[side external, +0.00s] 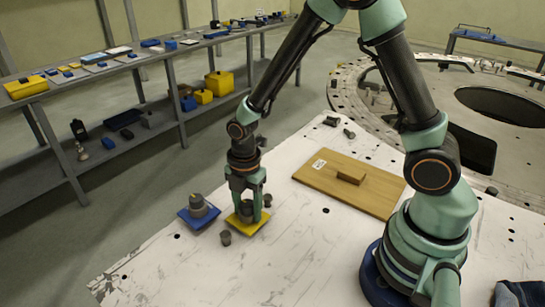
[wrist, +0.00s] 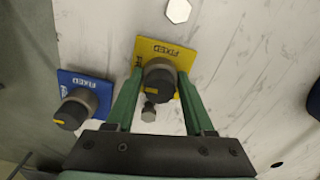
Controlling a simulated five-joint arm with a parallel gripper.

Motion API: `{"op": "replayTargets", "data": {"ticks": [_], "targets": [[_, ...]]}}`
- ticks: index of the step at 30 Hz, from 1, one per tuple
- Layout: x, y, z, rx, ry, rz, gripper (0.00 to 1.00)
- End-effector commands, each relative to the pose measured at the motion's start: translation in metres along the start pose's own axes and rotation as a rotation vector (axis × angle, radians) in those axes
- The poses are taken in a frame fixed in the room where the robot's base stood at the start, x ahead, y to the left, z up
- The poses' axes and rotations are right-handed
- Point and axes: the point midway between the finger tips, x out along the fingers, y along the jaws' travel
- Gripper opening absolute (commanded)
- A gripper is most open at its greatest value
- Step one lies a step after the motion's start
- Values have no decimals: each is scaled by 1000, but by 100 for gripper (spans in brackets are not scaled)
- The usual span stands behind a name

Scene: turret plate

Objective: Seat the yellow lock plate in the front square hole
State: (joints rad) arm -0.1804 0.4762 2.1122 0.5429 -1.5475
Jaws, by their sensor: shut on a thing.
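The yellow lock plate (side external: 256,226) is a square plate with a dark round knob in its middle. In the wrist view the plate (wrist: 144,48) shows the word FIXED, and its knob (wrist: 159,73) is between my fingers. My gripper (side external: 247,206) points down and is shut on that knob; its fingers also show in the wrist view (wrist: 160,80). The plate looks level at the white tabletop, but I cannot tell if it rests on it or sits in a hole. No open square hole shows; anything under the plate is hidden.
A blue plate (side external: 184,213) with a grey knob lies close left of the yellow one; it also shows in the wrist view (wrist: 75,78). A wooden board (side external: 335,182) lies to the right. The front tabletop (side external: 290,265) is clear.

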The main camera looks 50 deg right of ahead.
Motion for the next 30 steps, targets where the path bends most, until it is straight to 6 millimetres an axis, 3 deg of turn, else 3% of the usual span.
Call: {"op": "replayTargets", "data": {"ticks": [30], "targets": [[10,0,0,0,0,1,0]]}}
